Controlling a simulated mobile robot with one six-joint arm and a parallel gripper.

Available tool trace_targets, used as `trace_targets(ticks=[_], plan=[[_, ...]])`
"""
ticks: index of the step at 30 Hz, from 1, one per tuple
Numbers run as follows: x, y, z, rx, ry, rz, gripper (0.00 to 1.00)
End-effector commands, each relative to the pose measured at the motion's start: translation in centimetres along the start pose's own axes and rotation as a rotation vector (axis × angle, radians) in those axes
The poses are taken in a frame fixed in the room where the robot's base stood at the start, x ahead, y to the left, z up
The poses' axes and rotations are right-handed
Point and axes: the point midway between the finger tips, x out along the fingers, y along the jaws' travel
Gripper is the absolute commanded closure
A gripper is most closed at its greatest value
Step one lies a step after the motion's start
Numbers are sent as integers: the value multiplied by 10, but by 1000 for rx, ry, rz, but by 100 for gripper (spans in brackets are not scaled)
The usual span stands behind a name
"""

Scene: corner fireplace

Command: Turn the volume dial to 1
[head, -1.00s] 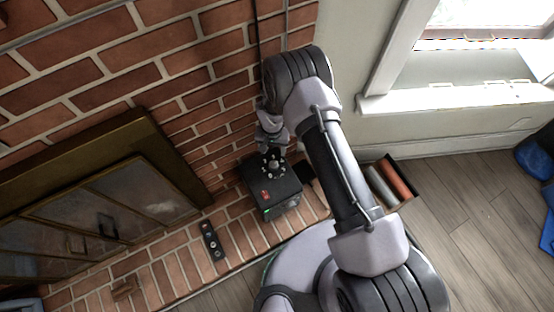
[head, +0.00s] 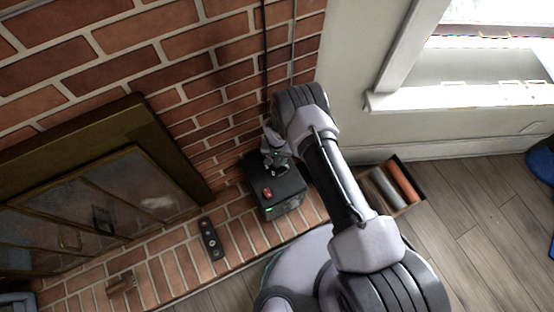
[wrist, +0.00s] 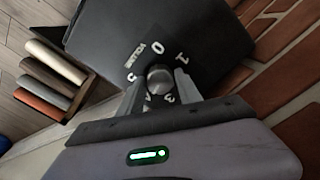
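The volume dial (wrist: 159,80) is a round grey knob on top of a black box (head: 284,206). White numerals and the word VOLUME ring the dial in the wrist view, with 0 and 1 on the far side. My gripper (wrist: 159,84) is pointed down over the box, with one finger on each side of the knob. The fingers are apart, and I cannot tell whether they touch it. In the head view my gripper (head: 275,160) hides the dial. A red button (head: 267,192) shows on the box top.
A black remote (head: 211,238) lies on the brick hearth left of the box. A crate of coloured rolls (head: 393,186) stands on the floor to the right. The brick wall (head: 215,60) rises behind, and a glass-doored fireplace (head: 110,200) is at left.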

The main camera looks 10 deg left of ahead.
Motion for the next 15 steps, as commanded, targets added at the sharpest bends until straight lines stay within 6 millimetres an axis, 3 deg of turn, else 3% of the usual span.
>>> trace_targets(ticks=[1, 6, 15], plan=[[0, 0, 0, 0, 0, 0, 71], [0, 0, 0, 0, 0, 0, 100], [1, 0, 0, -45, 0, 0, 100]])
